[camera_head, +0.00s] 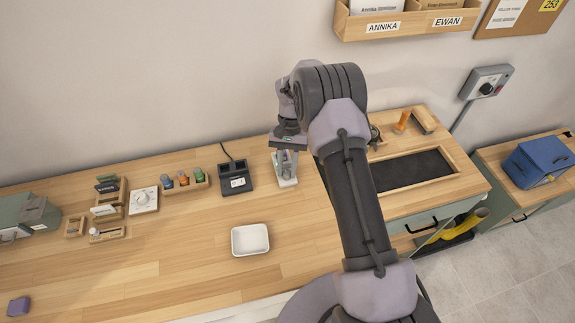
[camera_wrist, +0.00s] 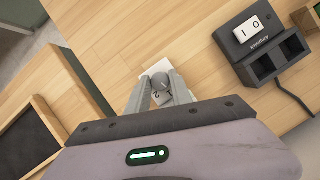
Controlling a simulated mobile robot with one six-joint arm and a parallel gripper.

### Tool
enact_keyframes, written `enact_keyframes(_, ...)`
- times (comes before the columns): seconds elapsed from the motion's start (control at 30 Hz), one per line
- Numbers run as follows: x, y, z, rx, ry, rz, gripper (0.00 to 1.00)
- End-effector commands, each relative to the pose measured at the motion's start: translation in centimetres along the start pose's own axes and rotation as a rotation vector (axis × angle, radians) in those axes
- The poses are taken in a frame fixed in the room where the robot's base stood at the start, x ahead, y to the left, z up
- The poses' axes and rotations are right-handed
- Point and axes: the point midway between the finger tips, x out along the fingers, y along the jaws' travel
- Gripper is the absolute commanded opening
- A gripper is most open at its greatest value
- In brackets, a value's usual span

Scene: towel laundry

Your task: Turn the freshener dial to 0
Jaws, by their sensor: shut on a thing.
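A small white unit (camera_head: 286,183) with a dial stands on the wooden counter, below my gripper (camera_head: 285,158). In the wrist view, the white face of the unit (camera_wrist: 158,68) shows beyond and between my fingertips, with a dark mark like a 2 on it. My gripper (camera_wrist: 162,88) points down and is shut on the grey dial (camera_wrist: 161,81) at the middle of that face. The fingers hide much of the dial and its other marks, so I cannot read its setting.
A wood-framed dark tray (camera_head: 412,170) lies to the right. A white dish (camera_head: 250,239) stands in front. Another white dial plate (camera_head: 143,200) sits further left.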

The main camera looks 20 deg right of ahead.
Motion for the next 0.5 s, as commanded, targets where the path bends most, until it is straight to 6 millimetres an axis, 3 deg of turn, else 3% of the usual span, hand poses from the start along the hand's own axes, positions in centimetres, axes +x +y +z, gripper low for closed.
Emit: enact_keyframes(0.5, -0.07, -0.33, 0.12, -0.44, 0.0, 0.184, 0.0)
